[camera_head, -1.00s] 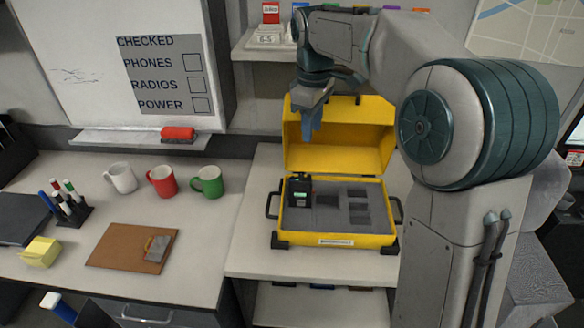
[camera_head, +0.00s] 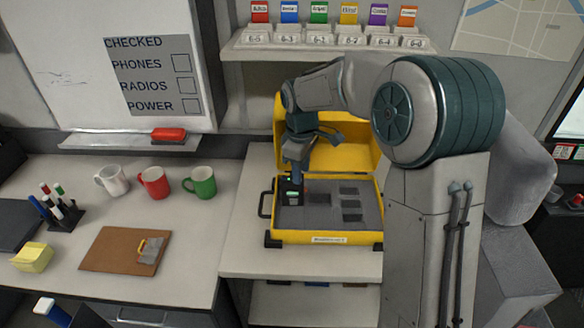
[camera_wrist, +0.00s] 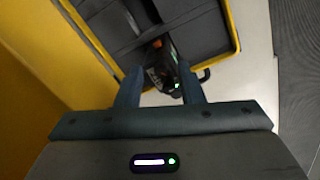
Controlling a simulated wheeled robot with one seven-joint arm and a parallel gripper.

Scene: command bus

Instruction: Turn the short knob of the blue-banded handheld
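A dark handheld (camera_head: 290,191) with a small lit green screen stands at the left end of the yellow case (camera_head: 318,238). In the wrist view the handheld (camera_wrist: 161,66) shows beyond my fingers, with a small light and some orange on it. I cannot make out a blue band, and its knobs are too small to tell apart. My gripper (camera_head: 294,172) is pointed down just above the handheld. In the wrist view my gripper (camera_wrist: 160,92) has its two fingers apart, with the handheld's end showing between them. I cannot tell whether they touch it.
The case's raised yellow lid (camera_head: 358,150) stands close behind my gripper. The other foam slots (camera_head: 349,205) look empty. A shelf (camera_head: 325,47) with several coloured cards is above. Mugs (camera_head: 153,183) and a clipboard (camera_head: 110,250) lie on the left counter.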

